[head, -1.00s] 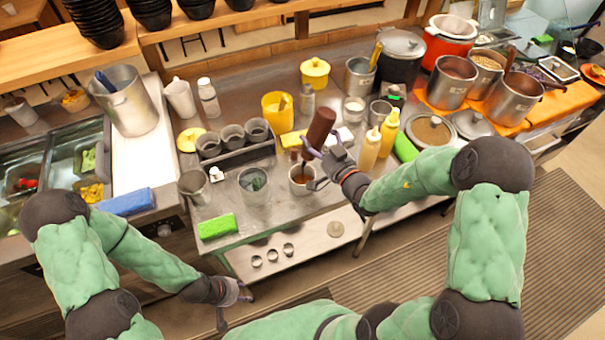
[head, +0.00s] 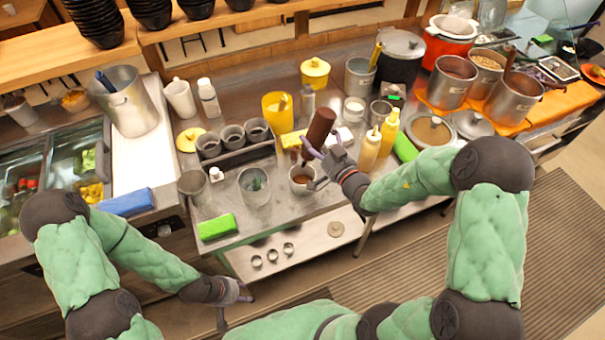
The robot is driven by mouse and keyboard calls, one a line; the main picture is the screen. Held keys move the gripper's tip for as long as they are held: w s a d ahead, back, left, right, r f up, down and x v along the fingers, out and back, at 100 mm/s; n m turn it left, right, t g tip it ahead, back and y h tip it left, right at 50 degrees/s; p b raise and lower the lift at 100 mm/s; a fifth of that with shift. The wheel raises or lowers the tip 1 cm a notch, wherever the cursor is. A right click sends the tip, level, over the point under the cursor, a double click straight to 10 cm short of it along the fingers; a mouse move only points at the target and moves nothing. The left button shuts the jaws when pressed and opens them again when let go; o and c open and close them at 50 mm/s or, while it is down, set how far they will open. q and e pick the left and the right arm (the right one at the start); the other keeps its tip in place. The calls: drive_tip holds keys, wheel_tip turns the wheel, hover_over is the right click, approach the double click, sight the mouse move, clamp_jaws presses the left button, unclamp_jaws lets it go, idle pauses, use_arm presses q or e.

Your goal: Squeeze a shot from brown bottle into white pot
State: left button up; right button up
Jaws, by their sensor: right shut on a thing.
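The brown bottle (head: 320,126) is in my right gripper (head: 318,155), which is shut on it. The bottle is tilted with its narrow tip pointing down and left. The white pot (head: 301,180) stands on the steel counter right below the tip, with brown content showing inside. The tip is above the pot's opening and looks apart from it. No stream shows between them. My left gripper (head: 233,301) hangs low at the front, away from the counter; its fingers look spread and empty.
A metal pot (head: 254,187) stands just left of the white pot. Tan and yellow squeeze bottles (head: 371,148) stand close to the right of my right gripper. A green sponge (head: 216,227) lies at the counter's front left.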

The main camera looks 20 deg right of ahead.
idle(0.4)
drive_tip(key=shift+r+p, duration=0.9)
drive_tip(key=shift+r, duration=0.45)
